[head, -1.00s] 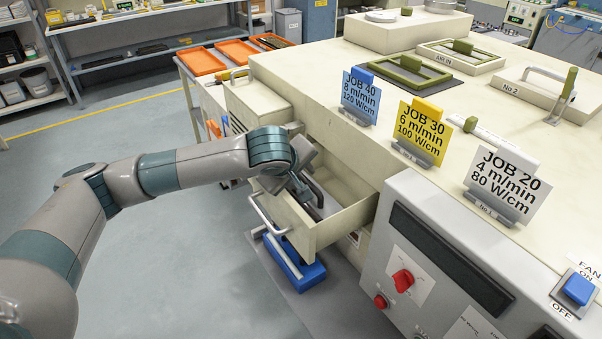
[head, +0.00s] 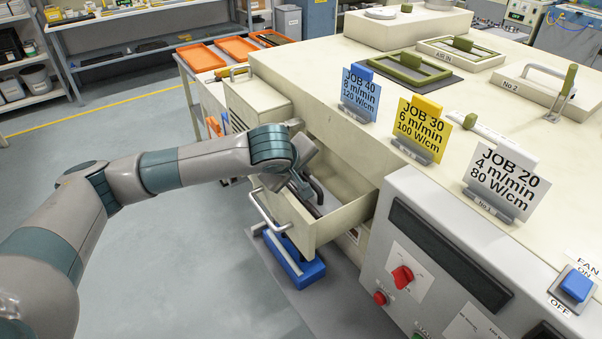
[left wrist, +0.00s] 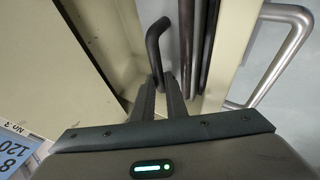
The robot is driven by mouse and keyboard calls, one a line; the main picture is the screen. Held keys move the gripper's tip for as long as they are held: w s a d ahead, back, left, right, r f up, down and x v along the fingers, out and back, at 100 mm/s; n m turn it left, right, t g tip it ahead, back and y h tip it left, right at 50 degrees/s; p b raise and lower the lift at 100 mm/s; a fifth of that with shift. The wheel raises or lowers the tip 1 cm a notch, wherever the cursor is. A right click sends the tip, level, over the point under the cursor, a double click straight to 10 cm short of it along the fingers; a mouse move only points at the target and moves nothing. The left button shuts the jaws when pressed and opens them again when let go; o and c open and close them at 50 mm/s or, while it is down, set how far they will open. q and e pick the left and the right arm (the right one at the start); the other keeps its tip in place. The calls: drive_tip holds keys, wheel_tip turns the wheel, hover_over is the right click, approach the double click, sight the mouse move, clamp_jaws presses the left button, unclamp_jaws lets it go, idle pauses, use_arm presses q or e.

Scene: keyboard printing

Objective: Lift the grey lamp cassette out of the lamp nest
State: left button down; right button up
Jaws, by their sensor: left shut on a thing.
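My left gripper (head: 304,190) reaches down into an open cream drawer (head: 340,226), which I take to hold the lamp nest. In the left wrist view its fingers (left wrist: 160,78) are shut on a dark bent handle (left wrist: 155,42). I take this to be the handle of the grey lamp cassette; a bit of it shows in the head view (head: 318,188). Dark long bars (left wrist: 188,40) lie beside the handle in the drawer. The cassette's body and its seat are mostly hidden by the gripper and drawer walls. My right gripper is not in view.
The drawer's metal pull handle (head: 267,210) sticks out at its front. A blue block (head: 300,274) sits below the drawer. Job cards (head: 360,94) stand on the machine top, and a control panel (head: 445,262) is to the right. The floor at left is open.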

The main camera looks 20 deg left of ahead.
use_arm(q)
drive_tip(key=shift+a, duration=0.15)
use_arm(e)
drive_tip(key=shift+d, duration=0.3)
use_arm(q)
drive_tip(key=shift+r, duration=0.1)
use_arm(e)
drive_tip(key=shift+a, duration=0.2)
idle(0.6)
use_arm(q)
drive_tip(key=shift+r, duration=0.1)
drive_tip(key=shift+w+a+r, duration=0.1)
drive_tip(key=shift+w+r, duration=0.05)
drive_tip(key=shift+r, duration=0.2)
wheel_tip(320, 180, up, 10)
drive_tip(key=p, duration=0.2)
drive_tip(key=shift+p, duration=0.3)
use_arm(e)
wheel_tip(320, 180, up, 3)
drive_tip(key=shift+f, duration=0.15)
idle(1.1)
use_arm(q)
drive_tip(key=shift+r, duration=0.3)
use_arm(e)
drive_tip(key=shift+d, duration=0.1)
